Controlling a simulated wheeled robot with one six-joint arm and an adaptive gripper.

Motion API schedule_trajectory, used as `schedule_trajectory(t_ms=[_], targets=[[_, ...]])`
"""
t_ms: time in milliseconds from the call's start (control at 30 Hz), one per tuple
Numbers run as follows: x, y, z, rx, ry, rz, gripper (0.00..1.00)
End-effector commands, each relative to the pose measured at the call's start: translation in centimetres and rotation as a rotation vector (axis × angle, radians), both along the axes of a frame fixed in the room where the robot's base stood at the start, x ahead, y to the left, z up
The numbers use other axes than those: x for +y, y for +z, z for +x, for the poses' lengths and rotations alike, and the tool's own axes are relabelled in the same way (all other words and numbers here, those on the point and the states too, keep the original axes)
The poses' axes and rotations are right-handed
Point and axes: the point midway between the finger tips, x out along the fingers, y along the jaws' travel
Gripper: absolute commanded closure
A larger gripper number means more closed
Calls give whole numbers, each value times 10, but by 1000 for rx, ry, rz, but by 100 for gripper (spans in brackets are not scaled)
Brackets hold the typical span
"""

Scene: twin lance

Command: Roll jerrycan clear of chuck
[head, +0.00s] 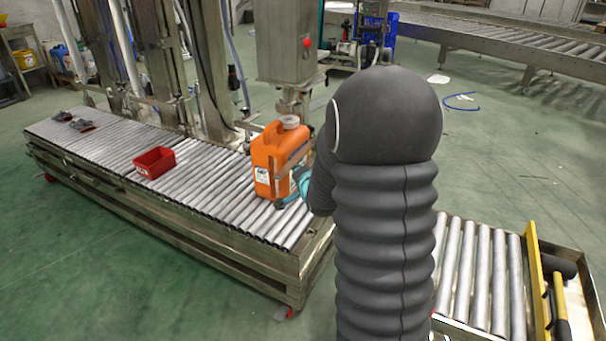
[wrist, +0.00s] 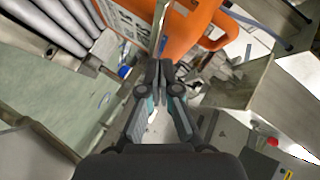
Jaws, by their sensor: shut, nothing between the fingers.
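The orange jerrycan (head: 265,168) stands upright near the right end of the roller conveyor, with a pale cap on top and a white label low on its side. It also shows at the top of the wrist view (wrist: 188,38). A metal fitting (head: 291,103), apparently the chuck, hangs under the machine column just behind and above the cap; whether they touch I cannot tell. My gripper (wrist: 162,68) is shut and empty, its tips close to the jerrycan's side; contact is unclear. In the head view its teal part (head: 301,177) is beside the jerrycan, mostly hidden by my arm.
A red bin (head: 154,162) sits on the conveyor (head: 205,187) left of the jerrycan, with bare rollers between. Dark small items (head: 74,120) lie at the far left end. A second roller section (head: 480,275) with a yellow bar (head: 538,285) is at lower right.

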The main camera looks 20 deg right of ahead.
Motion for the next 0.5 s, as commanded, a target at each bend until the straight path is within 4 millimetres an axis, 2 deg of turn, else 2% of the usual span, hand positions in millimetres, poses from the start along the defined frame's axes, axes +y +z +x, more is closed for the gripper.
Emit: schedule_trajectory(t_ms=[500], targets=[[-34,-58,26,-201,-46,247,100]])
